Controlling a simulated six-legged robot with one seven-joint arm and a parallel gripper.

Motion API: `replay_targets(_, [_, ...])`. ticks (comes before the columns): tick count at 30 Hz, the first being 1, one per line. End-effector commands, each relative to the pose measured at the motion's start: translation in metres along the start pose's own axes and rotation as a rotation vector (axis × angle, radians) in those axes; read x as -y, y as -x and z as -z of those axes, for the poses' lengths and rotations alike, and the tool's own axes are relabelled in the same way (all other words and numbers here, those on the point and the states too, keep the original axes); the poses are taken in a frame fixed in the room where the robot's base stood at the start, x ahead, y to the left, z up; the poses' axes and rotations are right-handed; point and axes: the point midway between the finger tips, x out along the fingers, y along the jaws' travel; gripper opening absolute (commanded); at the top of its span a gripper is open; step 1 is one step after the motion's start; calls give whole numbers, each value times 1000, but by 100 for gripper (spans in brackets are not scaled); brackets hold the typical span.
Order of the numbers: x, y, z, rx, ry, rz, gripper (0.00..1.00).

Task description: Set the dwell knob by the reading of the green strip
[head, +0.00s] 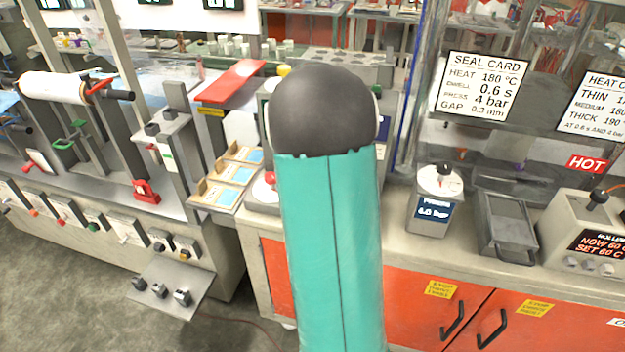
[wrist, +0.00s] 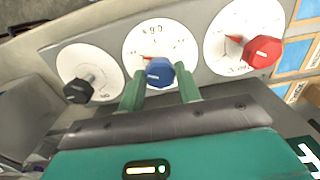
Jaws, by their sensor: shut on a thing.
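In the wrist view, a blue knob (wrist: 157,74) sits on the middle white dial (wrist: 182,47), with a small red pointer at its left. My gripper (wrist: 160,78) has its two green fingers on either side of this knob, shut on it. The numbers on the dial are too small and blurred to read. No label shows which knob is the dwell knob. In the head view my teal arm hides the gripper and these dials. I cannot make out the green strip for certain. A seal card (head: 486,86) reads heat 180 °C, dwell 0.6 s, press 4 bar.
Beside the blue knob are a black knob (wrist: 77,91) at left and a red knob (wrist: 262,52) at right, each on a white dial. In the head view a pressure gauge (head: 435,198) and a box with a display (head: 585,235) stand right of my arm on the bench.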

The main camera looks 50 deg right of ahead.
Motion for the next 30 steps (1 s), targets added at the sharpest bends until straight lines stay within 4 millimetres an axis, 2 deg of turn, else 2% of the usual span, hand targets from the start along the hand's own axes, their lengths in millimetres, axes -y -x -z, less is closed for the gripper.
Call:
replay_targets(19, [1, 0, 0, -1, -60, 1, 11])
replay_targets(20, [0, 0, 0, -1, -60, 1, 38])
replay_targets(23, [0, 0, 0, -1, -59, 1, 55])
replay_targets(30, [0, 0, 0, 0, -59, 0, 55])
